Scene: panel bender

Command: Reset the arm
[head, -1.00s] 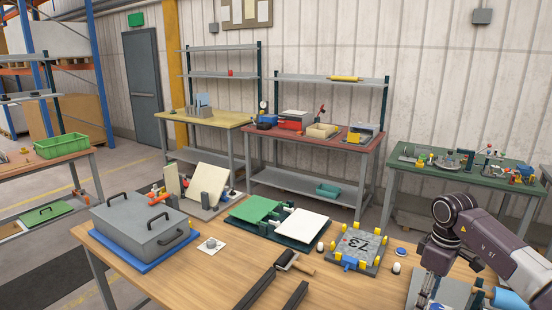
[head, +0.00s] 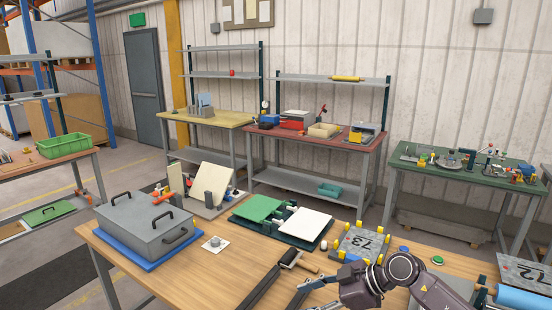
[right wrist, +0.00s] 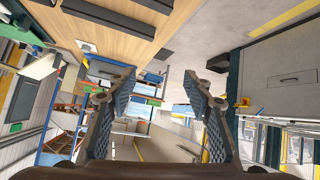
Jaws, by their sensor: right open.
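My right arm comes in from the lower right of the head view, low over the front of the wooden table. Its gripper (head: 316,292) reaches left near the dark bars and is partly cut off by the lower edge. In the right wrist view the two fingers of the right gripper (right wrist: 158,95) stand wide apart with nothing between them. The table top (right wrist: 130,30) shows beyond them at the top of that view. My left gripper is not in view.
Near the right arm lie dark bars (head: 262,288), a plate marked 73 (head: 358,243) and a plate marked 72 (head: 528,272). A green and white panel fixture (head: 257,207) and a grey lidded box (head: 150,228) stand further left. Bare wood lies at the front left (head: 195,280).

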